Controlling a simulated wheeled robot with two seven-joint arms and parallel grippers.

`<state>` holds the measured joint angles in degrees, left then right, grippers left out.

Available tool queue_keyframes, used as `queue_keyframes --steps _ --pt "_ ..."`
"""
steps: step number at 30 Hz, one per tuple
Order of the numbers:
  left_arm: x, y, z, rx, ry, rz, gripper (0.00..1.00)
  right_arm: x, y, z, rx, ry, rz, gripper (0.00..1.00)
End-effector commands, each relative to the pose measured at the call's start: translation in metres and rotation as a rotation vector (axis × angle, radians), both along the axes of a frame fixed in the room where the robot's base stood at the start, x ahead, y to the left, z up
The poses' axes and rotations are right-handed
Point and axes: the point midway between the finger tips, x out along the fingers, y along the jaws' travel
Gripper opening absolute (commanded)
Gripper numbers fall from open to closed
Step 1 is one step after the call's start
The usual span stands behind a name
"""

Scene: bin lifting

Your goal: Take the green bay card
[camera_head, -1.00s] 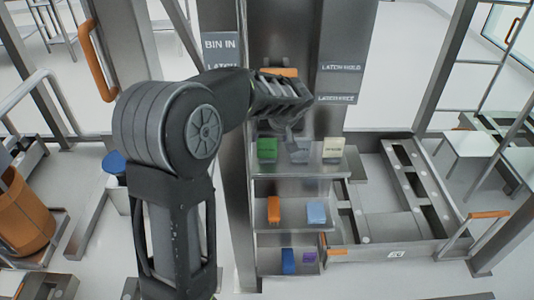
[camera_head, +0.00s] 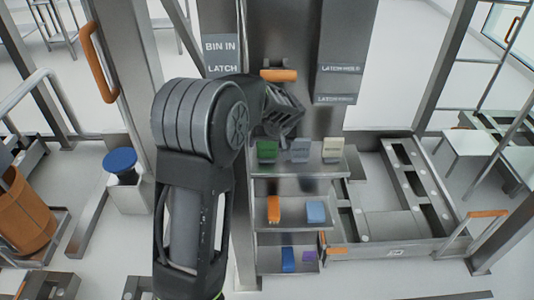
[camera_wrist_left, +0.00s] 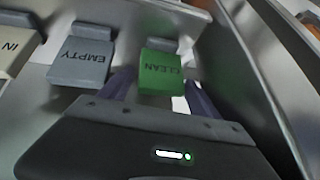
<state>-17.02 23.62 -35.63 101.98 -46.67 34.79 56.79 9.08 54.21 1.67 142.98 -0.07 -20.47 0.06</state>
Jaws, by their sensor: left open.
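The green card (camera_head: 267,149), marked CLEAN, stands at the left end of the top shelf. It also shows in the left wrist view (camera_wrist_left: 161,71), close ahead of my left gripper (camera_head: 277,128). In the wrist view the two dark fingers of this gripper (camera_wrist_left: 157,86) are open. One shows on each side of the card's near end; I cannot tell if they touch it. My right gripper is not in view.
A grey card (camera_head: 300,148) marked EMPTY and a cream card (camera_head: 333,150) stand to the right on the same shelf. Lower shelves hold an orange card (camera_head: 273,209) and a light blue card (camera_head: 315,212). A metal wall (camera_wrist_left: 240,70) rises close on the right in the wrist view.

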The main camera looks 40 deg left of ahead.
Motion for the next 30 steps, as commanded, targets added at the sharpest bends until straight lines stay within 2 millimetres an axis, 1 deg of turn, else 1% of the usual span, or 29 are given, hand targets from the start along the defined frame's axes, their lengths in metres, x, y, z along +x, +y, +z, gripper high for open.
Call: queue_keyframes --steps 2,23,30 --pt "0.0000 0.0000 0.0001 0.000 0.000 0.000 0.72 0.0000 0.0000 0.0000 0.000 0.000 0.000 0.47" --pt "-0.0001 0.0000 0.0000 0.000 0.000 0.000 0.14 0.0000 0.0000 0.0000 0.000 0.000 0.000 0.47" --pt "-0.0001 0.0000 0.0002 0.000 0.000 0.000 0.14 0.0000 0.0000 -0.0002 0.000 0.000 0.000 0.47"
